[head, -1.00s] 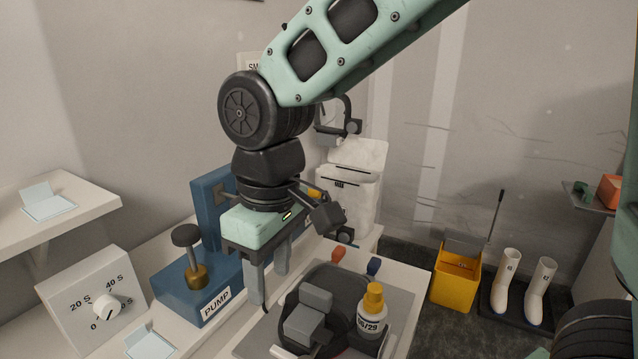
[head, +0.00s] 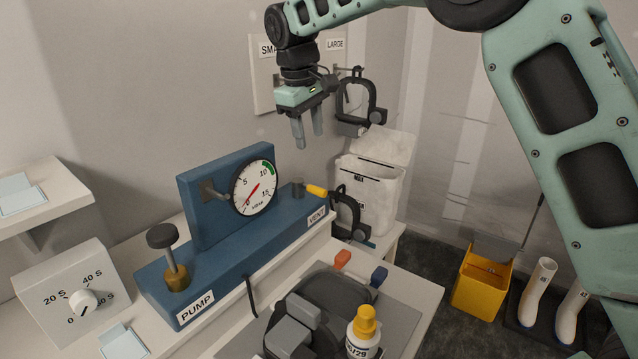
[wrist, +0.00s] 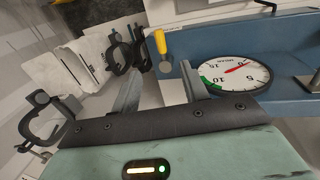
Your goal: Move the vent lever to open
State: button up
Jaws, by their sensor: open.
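The vent lever is a yellow-handled lever (head: 317,191) on a grey pivot at the right end of the blue pump block (head: 240,238), above the VENT label (head: 316,217). Its handle points to the right in the head view. In the wrist view the yellow lever (wrist: 160,42) shows beyond and between the fingertips. My gripper (head: 307,140) is open and empty, fingers pointing down, above and behind the lever and apart from it. In the wrist view my gripper (wrist: 160,80) has its two fingers well apart.
A round gauge (head: 253,187) stands on the block left of the lever. A black clamp (head: 347,215) hangs close to the right of the lever, another clamp (head: 358,103) hangs on the wall board. A pump knob (head: 161,236) is at the left. White bags (head: 372,185) stand behind.

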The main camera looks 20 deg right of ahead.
aim_at(317, 187)
jog(key=f+p, duration=0.1)
jog(key=f, duration=0.3)
jog(key=w+d+f+p, duration=0.1)
jog(key=f, duration=0.4)
jog(key=d+f+p, duration=0.1)
jog(key=f, duration=0.4)
jog(key=shift+w+d+f, duration=0.15)
jog(key=shift+w, duration=0.15)
jog(key=shift+c, duration=0.2)
grip_shut()
